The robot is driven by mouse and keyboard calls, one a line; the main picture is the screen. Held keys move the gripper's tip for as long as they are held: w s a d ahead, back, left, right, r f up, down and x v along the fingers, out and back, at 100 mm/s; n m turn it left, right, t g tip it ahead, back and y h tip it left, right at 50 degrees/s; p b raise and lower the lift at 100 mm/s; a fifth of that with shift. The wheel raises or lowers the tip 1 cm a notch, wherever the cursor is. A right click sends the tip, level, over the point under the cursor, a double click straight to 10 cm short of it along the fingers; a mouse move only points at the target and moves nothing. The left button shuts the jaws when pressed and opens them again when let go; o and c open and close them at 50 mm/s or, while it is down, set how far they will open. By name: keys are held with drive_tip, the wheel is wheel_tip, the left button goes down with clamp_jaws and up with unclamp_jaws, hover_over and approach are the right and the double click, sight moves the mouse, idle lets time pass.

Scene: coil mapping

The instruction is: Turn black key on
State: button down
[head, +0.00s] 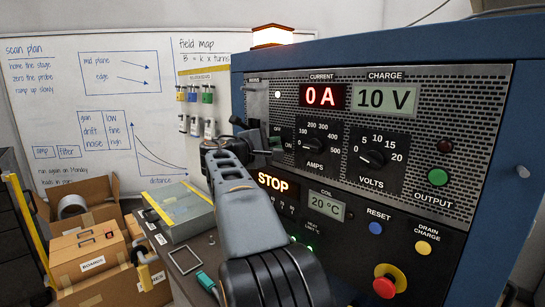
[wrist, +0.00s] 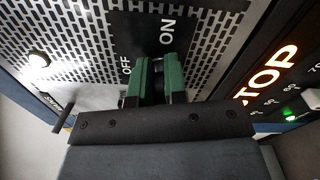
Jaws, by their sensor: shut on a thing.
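The black key (wrist: 158,68) sits in the panel of the blue cabinet (head: 378,40), by the OFF and ON labels. My gripper (wrist: 158,75) is shut on it, with one green finger on each side. Only a dark sliver of the key shows between the fingers, so I cannot tell which way it is turned. In the head view my gripper (head: 266,141) is at the panel's left edge, by the OFF and ON labels, and my arm hides the key. The current display (head: 320,96) reads 0 A and the charge display (head: 385,99) reads 10 V.
A lit STOP sign (head: 273,183), amps knob (head: 314,141), volts knob (head: 371,157) and red stop button (head: 388,281) are on the cabinet front. Several tagged keys (head: 194,95) hang on the left. A clear-lidded case (head: 178,212) lies below them, beside cardboard boxes (head: 92,250).

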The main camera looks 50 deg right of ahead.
drive_tip(key=shift+f+m+b, duration=0.15)
drive_tip(key=shift+m+b, duration=0.55)
drive_tip(key=shift+m, duration=0.05)
drive_tip(key=shift+f+m+b, duration=0.15)
drive_tip(key=shift+m+b, duration=0.5)
drive_tip(key=shift+m, duration=0.1)
drive_tip(key=c, duration=1.2)
unclamp_jaws()
drive_tip(key=shift+r, duration=0.1)
drive_tip(key=shift+o, duration=0.2)
drive_tip(key=shift+a, duration=0.1)
drive_tip(key=w+a, duration=0.1)
drive_tip(key=a, duration=1.2)
drive_tip(key=shift+a, duration=0.3)
